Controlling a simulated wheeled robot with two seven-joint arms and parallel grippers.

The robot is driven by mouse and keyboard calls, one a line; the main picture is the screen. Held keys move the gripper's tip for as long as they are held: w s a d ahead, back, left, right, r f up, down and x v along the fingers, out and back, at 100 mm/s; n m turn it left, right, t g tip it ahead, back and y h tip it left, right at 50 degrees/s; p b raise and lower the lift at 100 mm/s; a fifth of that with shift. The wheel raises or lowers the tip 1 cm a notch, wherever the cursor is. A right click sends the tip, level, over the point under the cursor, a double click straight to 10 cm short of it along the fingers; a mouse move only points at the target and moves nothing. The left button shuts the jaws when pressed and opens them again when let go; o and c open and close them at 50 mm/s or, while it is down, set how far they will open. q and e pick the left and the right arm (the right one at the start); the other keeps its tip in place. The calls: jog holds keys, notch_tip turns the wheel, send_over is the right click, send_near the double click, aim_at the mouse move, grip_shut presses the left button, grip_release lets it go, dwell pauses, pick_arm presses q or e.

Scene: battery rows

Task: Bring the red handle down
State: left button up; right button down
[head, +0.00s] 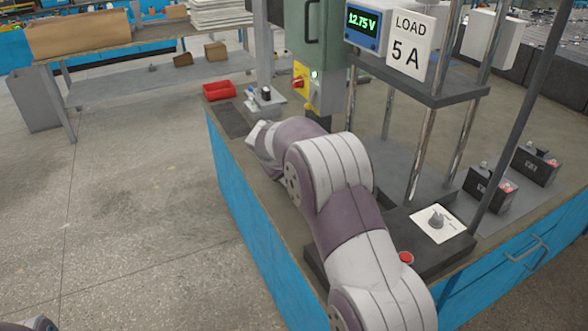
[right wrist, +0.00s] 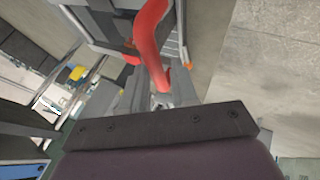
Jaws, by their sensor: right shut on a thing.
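The red handle (right wrist: 148,38) shows in the right wrist view as a curved bar coming down from the top middle to my fingers. My right gripper (right wrist: 160,92) is shut on its near end, between the two grey fingers. The part inside the jaws is mostly hidden. In the head view my right arm reaches over the bench, and I cannot make out the handle or the fingertips there. My left gripper is not in view.
The bench (head: 235,210) has blue sides. Near my arm stand a green cabinet (head: 306,45), a red switch on a yellow plate (head: 299,82) and a red tray (head: 219,90). A shelf rack carries a 12.75 V meter (head: 362,22). Black batteries (head: 489,188) stand at right. Open floor lies left.

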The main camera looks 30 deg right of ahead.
jog(key=f, duration=0.1)
jog(key=a+f, duration=0.1)
jog(key=shift+s+f, duration=0.3)
jog(key=shift+s, duration=0.05)
jog(key=c, duration=1.1)
grip_release()
jog(key=shift+w, duration=0.1)
jog(key=shift+o, duration=0.2)
jog(key=shift+w, duration=0.15)
jog(key=shift+r, duration=0.15)
jog(key=v, duration=1.3)
jog(key=shift+w+d, duration=0.2)
jog(key=shift+w, duration=0.05)
